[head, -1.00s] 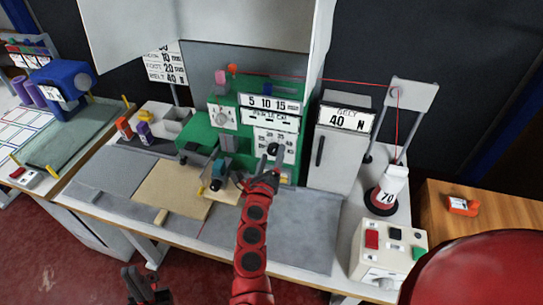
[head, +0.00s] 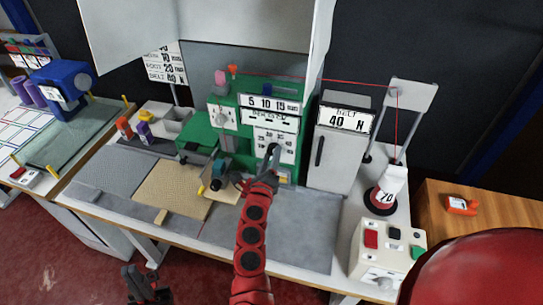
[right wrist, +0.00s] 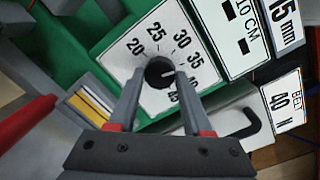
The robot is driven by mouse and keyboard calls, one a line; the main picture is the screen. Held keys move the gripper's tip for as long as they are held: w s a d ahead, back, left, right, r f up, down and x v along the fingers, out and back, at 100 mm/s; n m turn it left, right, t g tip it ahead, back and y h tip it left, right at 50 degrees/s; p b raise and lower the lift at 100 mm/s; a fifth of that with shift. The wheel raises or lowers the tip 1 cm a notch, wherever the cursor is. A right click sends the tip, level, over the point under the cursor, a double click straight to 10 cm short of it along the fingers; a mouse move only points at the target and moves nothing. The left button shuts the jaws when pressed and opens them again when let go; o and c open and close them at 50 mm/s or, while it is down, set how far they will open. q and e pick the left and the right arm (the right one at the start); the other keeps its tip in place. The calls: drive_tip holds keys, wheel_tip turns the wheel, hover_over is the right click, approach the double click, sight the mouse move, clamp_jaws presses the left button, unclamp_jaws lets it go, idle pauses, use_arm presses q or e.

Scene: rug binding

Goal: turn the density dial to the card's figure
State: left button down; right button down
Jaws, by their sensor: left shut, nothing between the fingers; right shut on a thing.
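The density dial is a black knob (right wrist: 159,72) on a white plate (right wrist: 165,50) marked from 20 up through 25, 30 and 35, with higher figures partly hidden. My right gripper (right wrist: 158,80) is shut on the knob, one finger on each side; it also shows in the head view (head: 273,153) in front of the dial plate (head: 287,151). A light mark on the knob seems to point right, past 35; its exact reading is unclear. A white card (head: 165,64) behind the table has several rows, partly cut off; its density figure is not readable. My left gripper (head: 148,287) is shut and empty, low before the table.
The green machine (head: 226,140) carries "5 10 15 mm" (head: 269,104) and "10 CM" plates (right wrist: 229,22). A grey cabinet marked BELT 40 N (head: 345,118) stands right of it. A thread cone (head: 388,185) and a button box (head: 385,255) are further right. The grey tabletop (head: 285,230) in front is clear.

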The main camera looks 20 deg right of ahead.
drive_tip(key=n+p, duration=0.2)
drive_tip(key=n, duration=0.2)
drive_tip(key=shift+r+p, duration=0.2)
drive_tip(key=shift+p, duration=0.1)
drive_tip(key=shift+f+n+g+p, duration=0.1)
drive_tip(key=shift+n+g+p, duration=0.2)
drive_tip(key=shift+n+p, duration=0.7)
drive_tip(key=shift+n+b, duration=0.3)
drive_tip(key=shift+n, duration=0.1)
drive_tip(key=shift+a, duration=0.1)
drive_tip(key=shift+c, duration=1.7)
unclamp_jaws()
drive_tip(key=b+v, duration=0.2)
drive_tip(key=v, duration=1.5)
drive_tip(key=shift+b, duration=0.3)
drive_tip(key=shift+s+a, duration=0.1)
